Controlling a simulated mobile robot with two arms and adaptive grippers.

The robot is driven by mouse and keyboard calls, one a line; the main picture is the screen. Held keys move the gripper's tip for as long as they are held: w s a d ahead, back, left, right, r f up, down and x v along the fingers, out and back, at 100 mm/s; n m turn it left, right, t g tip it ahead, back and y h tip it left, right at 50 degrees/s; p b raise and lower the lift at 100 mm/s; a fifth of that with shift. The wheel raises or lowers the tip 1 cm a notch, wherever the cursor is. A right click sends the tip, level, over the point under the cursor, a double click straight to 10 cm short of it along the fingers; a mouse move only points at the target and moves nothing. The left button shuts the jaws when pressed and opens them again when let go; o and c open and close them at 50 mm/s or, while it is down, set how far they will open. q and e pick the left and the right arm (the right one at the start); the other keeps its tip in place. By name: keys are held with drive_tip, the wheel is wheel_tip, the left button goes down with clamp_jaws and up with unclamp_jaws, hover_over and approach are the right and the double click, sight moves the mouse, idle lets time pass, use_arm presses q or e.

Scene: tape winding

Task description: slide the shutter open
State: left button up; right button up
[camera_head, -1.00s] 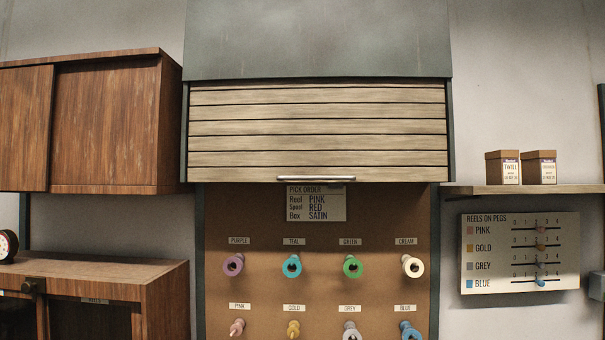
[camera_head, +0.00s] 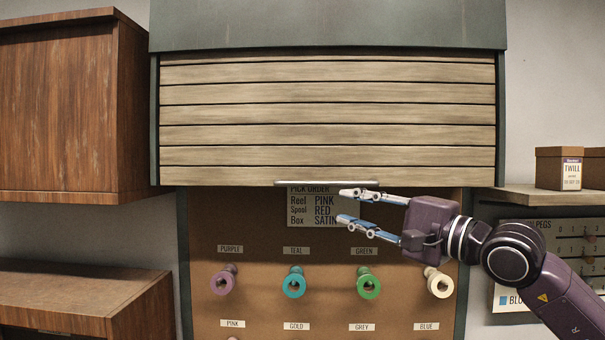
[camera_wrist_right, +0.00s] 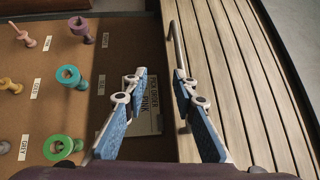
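The slatted wooden shutter (camera_head: 330,115) hangs across the upper part of the board, with a thin metal handle (camera_head: 325,183) along its bottom edge. The shutter also fills the right side of the right wrist view (camera_wrist_right: 245,80), with the handle (camera_wrist_right: 174,38) near the finger on the right. My right gripper (camera_head: 343,206) reaches in from the right, open and empty, its fingers pointing left just below the handle. In the right wrist view the gripper (camera_wrist_right: 159,73) has a gap between its blue-padded fingers. I cannot tell whether a finger touches the handle. My left gripper is out of view.
Below the shutter is a brown pegboard (camera_head: 260,250) with coloured reels on pegs and a pick order card (camera_head: 312,208), partly behind my gripper. A wooden cabinet (camera_head: 60,110) stands at left. A shelf (camera_head: 540,197) with boxes is at right.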

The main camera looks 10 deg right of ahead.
sight(329, 185)
wheel_tip(329, 185, up, 4)
drive_tip(key=shift+s+a+f+n+t+p, duration=0.15)
drive_tip(key=shift+n+p, duration=0.1)
drive_tip(key=shift+n, duration=0.2)
drive_tip(key=shift+d+f+n+t+p, duration=0.1)
drive_tip(key=shift+n+t+p, duration=0.1)
drive_tip(key=shift+n, duration=0.25)
drive_tip(key=p+x, duration=0.3)
drive_tip(key=x, duration=0.3)
drive_tip(key=shift+a+f, duration=0.1)
drive_tip(key=shift+a, duration=0.05)
drive_tip(key=shift+w+a+p, duration=0.15)
drive_tip(key=shift+w+p, duration=0.2)
drive_tip(key=shift+w, duration=0.05)
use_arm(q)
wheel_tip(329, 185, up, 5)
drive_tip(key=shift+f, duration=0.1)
use_arm(e)
drive_tip(key=shift+s, duration=0.1)
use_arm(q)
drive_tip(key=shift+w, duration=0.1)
use_arm(e)
drive_tip(key=shift+f, duration=0.1)
clamp_jaws()
